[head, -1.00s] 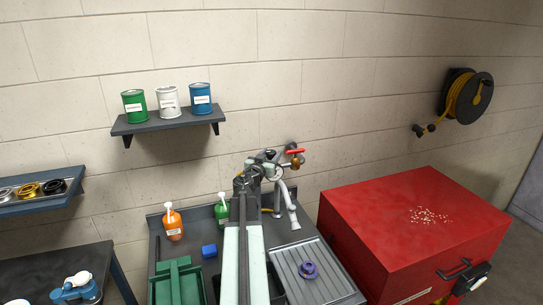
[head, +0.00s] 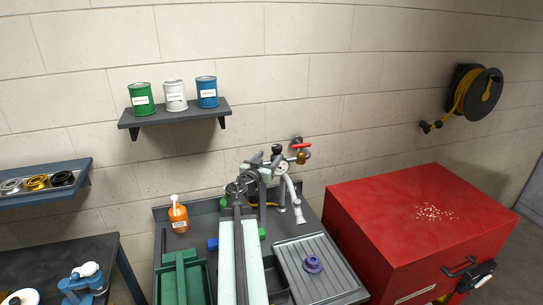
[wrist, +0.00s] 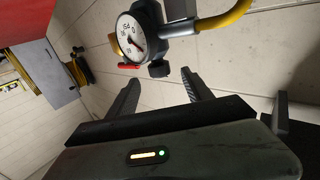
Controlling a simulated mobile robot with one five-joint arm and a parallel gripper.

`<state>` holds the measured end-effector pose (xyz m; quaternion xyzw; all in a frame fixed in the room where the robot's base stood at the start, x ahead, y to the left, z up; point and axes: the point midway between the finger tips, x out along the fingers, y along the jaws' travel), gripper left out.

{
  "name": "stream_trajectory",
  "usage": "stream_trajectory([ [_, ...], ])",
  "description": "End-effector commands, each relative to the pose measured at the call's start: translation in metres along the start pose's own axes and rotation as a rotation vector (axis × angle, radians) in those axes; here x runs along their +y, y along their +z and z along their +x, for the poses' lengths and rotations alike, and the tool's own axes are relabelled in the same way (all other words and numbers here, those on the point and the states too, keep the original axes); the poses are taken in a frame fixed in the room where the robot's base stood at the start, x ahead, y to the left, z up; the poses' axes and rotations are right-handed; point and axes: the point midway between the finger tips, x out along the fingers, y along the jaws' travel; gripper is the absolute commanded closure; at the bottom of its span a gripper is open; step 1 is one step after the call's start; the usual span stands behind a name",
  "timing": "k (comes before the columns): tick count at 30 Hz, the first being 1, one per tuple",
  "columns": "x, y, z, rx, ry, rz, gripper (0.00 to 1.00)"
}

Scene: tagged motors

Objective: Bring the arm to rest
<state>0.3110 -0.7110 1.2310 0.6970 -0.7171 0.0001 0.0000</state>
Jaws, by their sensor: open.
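My arm (head: 240,262) reaches forward over the sink bench toward the wall, its upper end beside a tap and gauge. In the wrist view my gripper (wrist: 161,78) is open, its two dark fingers apart with nothing between them. A round white-faced gauge (wrist: 136,38) with a yellow hose is just beyond the fingertips. I cannot tell whether the fingers touch it. In the head view the gripper's fingers are hard to make out near the gauge (head: 281,167).
An orange bottle (head: 179,215) and a green tray (head: 183,278) are left of my arm. A red cabinet (head: 420,235) stands farther right. A shelf (head: 175,115) holds cans.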

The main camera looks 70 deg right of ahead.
Motion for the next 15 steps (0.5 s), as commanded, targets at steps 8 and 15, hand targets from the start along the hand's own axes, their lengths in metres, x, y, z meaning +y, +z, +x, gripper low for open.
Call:
stream_trajectory([
  [8,0.000,0.000,0.001,0.000,0.001,0.000,0.41],
  [15,-0.038,0.016,-0.025,-0.062,-0.012,-0.017,0.41],
])
